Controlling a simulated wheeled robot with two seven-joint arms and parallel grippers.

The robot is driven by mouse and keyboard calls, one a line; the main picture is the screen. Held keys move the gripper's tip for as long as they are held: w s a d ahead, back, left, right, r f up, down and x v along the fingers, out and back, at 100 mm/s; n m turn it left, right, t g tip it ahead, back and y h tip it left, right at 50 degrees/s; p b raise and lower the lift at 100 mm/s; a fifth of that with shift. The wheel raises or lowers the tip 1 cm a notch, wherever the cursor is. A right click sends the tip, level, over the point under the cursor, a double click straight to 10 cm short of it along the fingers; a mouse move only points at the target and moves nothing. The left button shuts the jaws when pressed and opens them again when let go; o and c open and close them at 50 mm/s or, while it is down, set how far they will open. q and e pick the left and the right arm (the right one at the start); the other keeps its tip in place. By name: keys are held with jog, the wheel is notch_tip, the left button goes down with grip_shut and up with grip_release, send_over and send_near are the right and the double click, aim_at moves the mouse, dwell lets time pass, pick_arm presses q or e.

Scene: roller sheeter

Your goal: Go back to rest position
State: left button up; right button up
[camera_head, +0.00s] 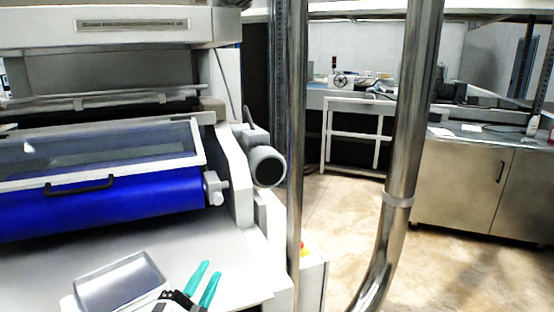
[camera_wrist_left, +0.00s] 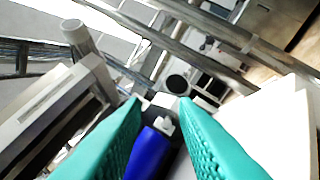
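My left gripper (camera_head: 204,285) shows at the bottom of the head view, over the white front surface of the roller sheeter. Its two teal fingers are apart with nothing between them. In the left wrist view the fingers of the left gripper (camera_wrist_left: 160,108) also stand apart, with the blue roller (camera_wrist_left: 150,152) showing behind the gap. In the head view the blue roller (camera_head: 110,203) lies across the machine under a clear cover (camera_head: 100,150) with a black handle. My right gripper is in neither view.
A grey, shallow tray-like piece (camera_head: 120,283) is left of my left gripper. A metal post (camera_head: 295,150) and a bent metal pipe (camera_head: 405,130) stand right of the machine. A steel cabinet (camera_head: 455,185) is at the right. Floor between pipe and cabinet is clear.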

pick_arm(q)
jog(key=s+a+f+n+g+y, duration=0.45)
jog(key=f+n+y, duration=0.2)
jog(key=f, duration=0.35)
jog(key=s+a+f+n+g, duration=0.1)
jog(key=s+f+n+g, duration=0.2)
jog(key=s+f+g, duration=0.6)
jog(key=s+a+f+n+g, duration=0.2)
jog(key=s+f+n+g, duration=0.3)
jog(key=s, duration=0.9)
notch_tip(320, 180, down, 27)
jog(key=s+m, duration=0.1)
jog(key=m, duration=0.1)
jog(key=s+a+f, duration=0.2)
jog(key=s+f, duration=1.3)
jog(key=shift+s+f+g+h, duration=0.3)
jog(key=shift+s+g+h, duration=0.05)
jog(key=shift+s+g, duration=0.1)
jog(key=shift+a, duration=0.1)
